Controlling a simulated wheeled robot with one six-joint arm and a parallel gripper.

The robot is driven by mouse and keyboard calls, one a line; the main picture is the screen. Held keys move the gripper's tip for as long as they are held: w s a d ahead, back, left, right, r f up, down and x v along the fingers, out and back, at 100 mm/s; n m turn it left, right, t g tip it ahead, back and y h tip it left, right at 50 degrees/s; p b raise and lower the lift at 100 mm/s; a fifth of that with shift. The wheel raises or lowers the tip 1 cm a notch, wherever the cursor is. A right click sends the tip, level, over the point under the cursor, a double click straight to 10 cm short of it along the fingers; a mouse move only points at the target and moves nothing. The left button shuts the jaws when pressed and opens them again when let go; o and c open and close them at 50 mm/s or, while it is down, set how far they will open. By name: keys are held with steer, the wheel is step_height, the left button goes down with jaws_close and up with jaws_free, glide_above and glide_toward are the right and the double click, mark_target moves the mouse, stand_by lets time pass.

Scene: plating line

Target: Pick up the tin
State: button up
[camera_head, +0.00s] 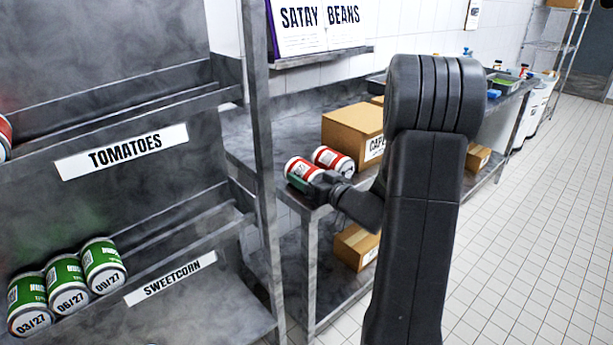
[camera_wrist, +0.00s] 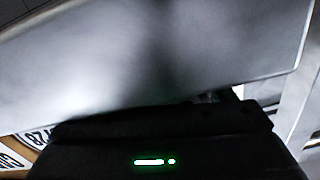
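A cardboard box (camera_head: 352,130) stands behind the tins. Another box (camera_head: 355,246) is on the table's lower shelf. A sloped rack with green tins (camera_head: 63,282) and a steel post (camera_head: 259,140) are at left. Tiled floor (camera_head: 540,220) at right is clear.

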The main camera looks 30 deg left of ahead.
steer(key=c, duration=0.7)
steer(key=shift+c, duration=1.3)
steer(key=shift+r, duration=0.15)
